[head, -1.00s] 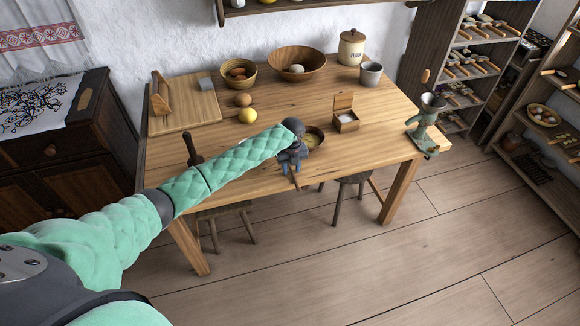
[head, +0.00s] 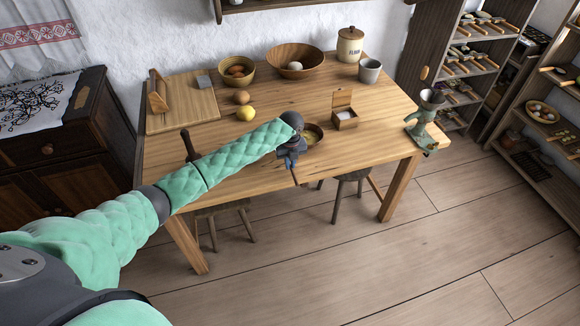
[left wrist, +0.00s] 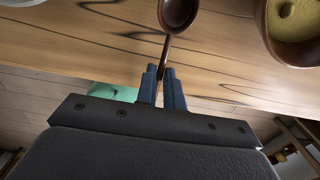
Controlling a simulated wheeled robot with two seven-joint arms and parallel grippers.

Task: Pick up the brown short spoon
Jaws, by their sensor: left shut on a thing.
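The brown short spoon (left wrist: 178,16) shows in the left wrist view, its dark round bowl at the top edge and its thin handle running down between my fingers. My left gripper (left wrist: 165,88) is shut on the handle. In the head view my left gripper (head: 291,160) is over the front edge of the wooden table (head: 240,180), beside the bowl of yellow contents. The spoon is mostly hidden there by the gripper. My right gripper is in neither current view.
The bowl with yellow contents (head: 314,134) stands just right of my left gripper. An open wooden box (head: 345,119) is farther right. A lemon (head: 246,114), eggs and larger bowls sit behind. A stool (head: 350,180) stands below the front edge.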

